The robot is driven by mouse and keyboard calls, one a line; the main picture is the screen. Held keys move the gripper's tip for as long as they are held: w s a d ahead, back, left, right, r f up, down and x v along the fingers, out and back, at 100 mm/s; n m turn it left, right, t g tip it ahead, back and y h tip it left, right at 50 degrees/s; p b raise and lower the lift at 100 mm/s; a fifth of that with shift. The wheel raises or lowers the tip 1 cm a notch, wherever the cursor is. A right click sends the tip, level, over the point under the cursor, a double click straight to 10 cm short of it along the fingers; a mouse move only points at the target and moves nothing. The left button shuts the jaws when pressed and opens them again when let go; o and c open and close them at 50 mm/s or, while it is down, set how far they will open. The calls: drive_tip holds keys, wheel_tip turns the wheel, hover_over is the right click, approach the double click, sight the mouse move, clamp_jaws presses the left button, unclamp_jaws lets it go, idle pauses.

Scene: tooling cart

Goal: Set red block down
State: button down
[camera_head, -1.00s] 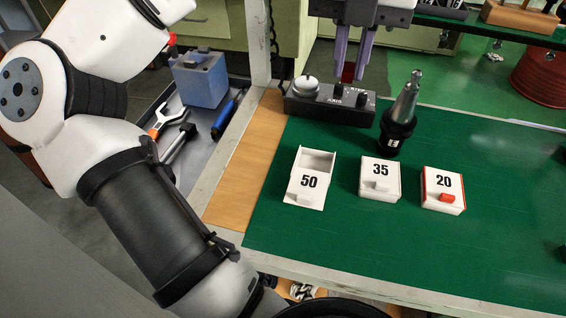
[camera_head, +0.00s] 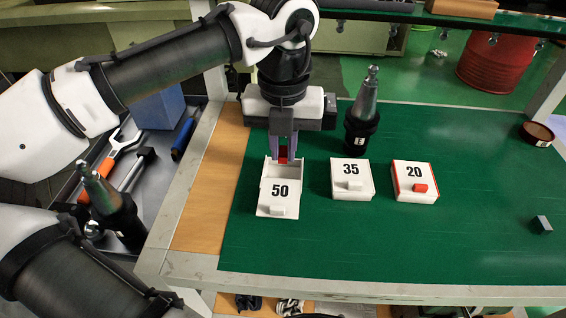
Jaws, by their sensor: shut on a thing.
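My gripper (camera_head: 283,157), with purple fingers pointing down, is shut on a small red block (camera_head: 283,153). The block is mostly hidden between the fingers. The gripper is at the back edge of the white box marked 50 (camera_head: 277,208), which stands open with its lid slid towards the front. The fingertips overlap the box's open back compartment in the picture. I cannot tell whether the block touches the box or is still above it.
A closed white box marked 35 (camera_head: 352,180) and a red-trimmed one marked 20 (camera_head: 414,183) stand to the right. A black and silver tool holder (camera_head: 363,115) stands behind them. A small grey block (camera_head: 541,224) and brown dish (camera_head: 537,134) lie far right. The mat's front is clear.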

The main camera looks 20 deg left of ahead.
sight(283, 154)
drive_tip(key=shift+f, duration=2.05)
drive_tip(key=shift+f, duration=0.15)
drive_tip(key=c, duration=1.7)
unclamp_jaws()
wheel_tip(283, 154, up, 12)
drive_tip(key=shift+r+p, duration=0.2)
drive_tip(key=shift+p, duration=0.15)
